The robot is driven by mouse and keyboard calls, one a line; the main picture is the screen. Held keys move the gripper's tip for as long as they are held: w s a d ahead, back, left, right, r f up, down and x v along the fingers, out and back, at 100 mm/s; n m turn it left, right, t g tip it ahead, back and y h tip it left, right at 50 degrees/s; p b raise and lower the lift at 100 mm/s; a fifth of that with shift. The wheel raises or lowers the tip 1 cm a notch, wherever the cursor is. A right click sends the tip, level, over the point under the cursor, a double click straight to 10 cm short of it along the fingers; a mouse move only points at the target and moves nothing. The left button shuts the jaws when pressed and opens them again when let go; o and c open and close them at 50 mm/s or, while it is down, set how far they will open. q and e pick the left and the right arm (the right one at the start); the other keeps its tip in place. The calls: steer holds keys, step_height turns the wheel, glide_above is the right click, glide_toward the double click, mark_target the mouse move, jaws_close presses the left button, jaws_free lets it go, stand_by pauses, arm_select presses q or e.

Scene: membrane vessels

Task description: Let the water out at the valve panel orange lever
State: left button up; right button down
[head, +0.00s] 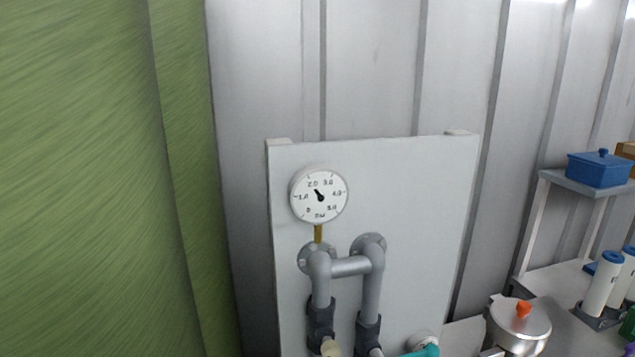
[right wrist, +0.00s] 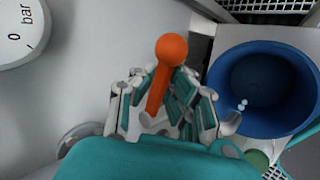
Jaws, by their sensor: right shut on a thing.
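The valve panel (head: 400,190) is a pale upright board in the head view, with a round gauge (head: 319,195) and grey pipes (head: 350,266) on it. The orange lever (right wrist: 171,50), a rod with a ball end, shows in the right wrist view. My right gripper (right wrist: 163,98) is shut on its rod, with the ball sticking out beyond the fingers. The lever's base is hidden by the gripper. In the head view the lever is not visible; a teal part at the bottom edge appears to be my right gripper. My left gripper is in neither view.
A blue round container (right wrist: 262,90) is right of the gripper in the wrist view, with small pale drops at its inner side. A green wall or tank (head: 90,180) fills the head view's left. A steel pot (head: 517,328) and a shelf with a blue box (head: 599,169) are right.

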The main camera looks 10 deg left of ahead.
steer(key=shift+s+m+h, duration=0.15)
steer(key=shift+m+h, duration=0.15)
steer(key=s+m+g+h, duration=0.1)
steer(key=m+h, duration=0.1)
steer(key=m, duration=0.1)
steer(key=s+a+m+g+h+p, duration=0.1)
steer(key=s+m+h, duration=0.1)
steer(key=m+h, duration=0.1)
steer(key=s+a+m+g+h+p, duration=0.1)
steer(key=m+h, duration=0.1)
steer(key=m, duration=0.3)
steer(key=shift+s+g+h, duration=0.25)
steer(key=shift+g+h, duration=0.15)
steer(key=shift+m, duration=0.3)
steer(key=shift+d, duration=0.1)
steer(key=shift+w+r, duration=0.1)
stand_by(0.6)
